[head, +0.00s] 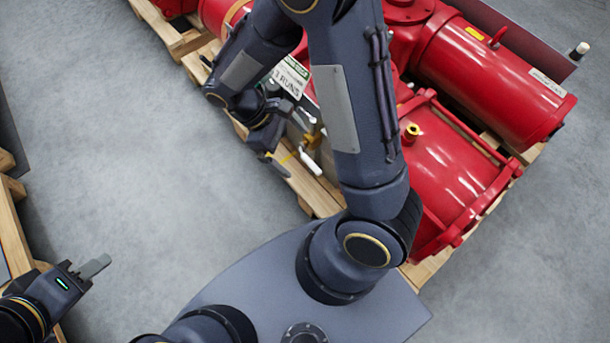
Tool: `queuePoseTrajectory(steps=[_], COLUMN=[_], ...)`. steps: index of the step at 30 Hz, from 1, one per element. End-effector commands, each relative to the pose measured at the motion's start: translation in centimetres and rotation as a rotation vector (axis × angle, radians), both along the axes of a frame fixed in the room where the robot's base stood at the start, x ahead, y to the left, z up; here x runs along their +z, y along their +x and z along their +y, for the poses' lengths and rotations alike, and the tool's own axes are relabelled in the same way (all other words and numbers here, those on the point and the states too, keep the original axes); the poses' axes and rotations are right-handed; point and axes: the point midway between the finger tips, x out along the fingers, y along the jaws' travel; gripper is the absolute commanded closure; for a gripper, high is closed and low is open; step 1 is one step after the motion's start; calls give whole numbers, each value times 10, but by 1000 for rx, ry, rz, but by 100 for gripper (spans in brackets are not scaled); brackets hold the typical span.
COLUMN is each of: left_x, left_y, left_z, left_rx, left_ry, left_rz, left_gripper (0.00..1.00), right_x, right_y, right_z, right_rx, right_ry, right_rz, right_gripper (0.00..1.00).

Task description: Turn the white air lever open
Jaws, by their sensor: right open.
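A white lever handle (310,162) shows beside the red actuator, low over the pallet edge near the middle of the head view. My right gripper (277,163) is just left of the white handle. It is open, and a small gap seems to separate it from the handle; contact is hard to judge. My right arm hides part of the actuator and the lever's mounting. My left gripper (95,267) is at the lower left, far from the lever, over bare floor. Its fingers are seen edge-on, so their opening is unclear.
Large red actuator cylinders (445,165) lie on a wooden pallet (312,188). A sign (290,76) stands behind my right gripper. Another wooden pallet (14,225) is at the left edge. The grey floor (130,150) between the pallets is clear.

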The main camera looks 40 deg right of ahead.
Motion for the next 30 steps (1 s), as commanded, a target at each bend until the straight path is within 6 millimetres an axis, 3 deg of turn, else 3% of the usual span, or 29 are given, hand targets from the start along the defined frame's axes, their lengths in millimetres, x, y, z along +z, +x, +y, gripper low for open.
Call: queuePoseTrajectory(steps=[1,3,15,21,26,30], left_x=[-20,-34,-106,-124,-128,-129], left_y=[0,0,0,0,0,0], left_z=[0,0,0,0,0,0], left_rx=[0,0,0,0,0,0], left_ry=[0,0,0,0,0,0], left_rz=[0,0,0,0,0,0], left_gripper=[64,64,64,64,64,64], right_x=[-35,-66,-228,-272,-283,-283], right_y=[3,8,33,39,41,42], right_z=[2,2,3,4,2,-12], right_rx=[68,158,684,856,905,909], right_ry=[-63,-150,-685,-865,-921,-926], right_rz=[51,109,367,424,440,444], right_gripper=[0,0,0,0,0,0])
